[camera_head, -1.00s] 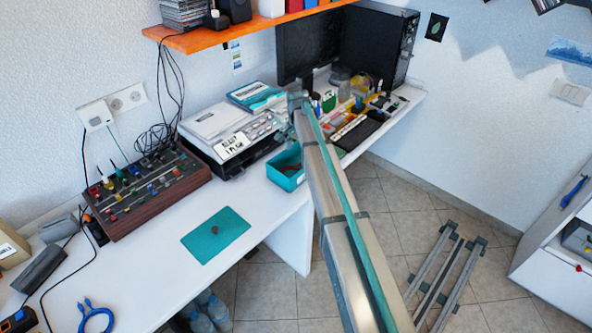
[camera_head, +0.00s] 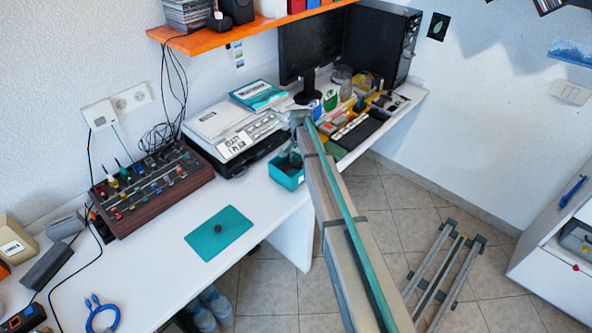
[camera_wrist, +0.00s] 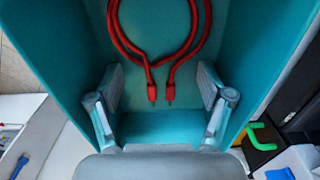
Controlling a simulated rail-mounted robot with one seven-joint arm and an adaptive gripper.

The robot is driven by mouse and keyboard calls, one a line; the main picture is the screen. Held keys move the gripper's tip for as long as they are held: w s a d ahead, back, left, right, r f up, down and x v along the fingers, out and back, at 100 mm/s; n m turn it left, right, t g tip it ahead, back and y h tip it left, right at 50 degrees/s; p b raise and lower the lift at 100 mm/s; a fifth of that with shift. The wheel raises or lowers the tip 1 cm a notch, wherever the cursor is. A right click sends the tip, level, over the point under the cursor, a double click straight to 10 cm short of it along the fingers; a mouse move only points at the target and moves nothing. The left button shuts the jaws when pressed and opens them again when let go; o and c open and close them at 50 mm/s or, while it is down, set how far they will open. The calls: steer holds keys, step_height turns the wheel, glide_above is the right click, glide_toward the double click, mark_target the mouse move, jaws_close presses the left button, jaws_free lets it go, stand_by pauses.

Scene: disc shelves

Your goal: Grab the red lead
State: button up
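The red lead (camera_wrist: 152,92) lies in a loop inside the teal bin (camera_wrist: 50,45) in the wrist view. Its two plug ends point toward my gripper, and the top of the loop is cut off by the picture's edge. My gripper (camera_wrist: 160,85) is open, with one finger on each side of the plug ends and nothing held between them. I cannot tell how far above the lead the fingertips are. In the head view the teal bin (camera_head: 285,178) stands at the desk's front edge, partly hidden by my arm.
A printer (camera_head: 236,140) stands behind and left of the bin. A teal mat (camera_head: 203,245) with a small dark object lies on the desk to the left. A blue cable (camera_head: 100,316) is at the front left. Small coloured items and a keyboard lie right of my arm.

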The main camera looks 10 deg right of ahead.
steer(key=c, duration=0.7)
steer(key=shift+r, duration=0.1)
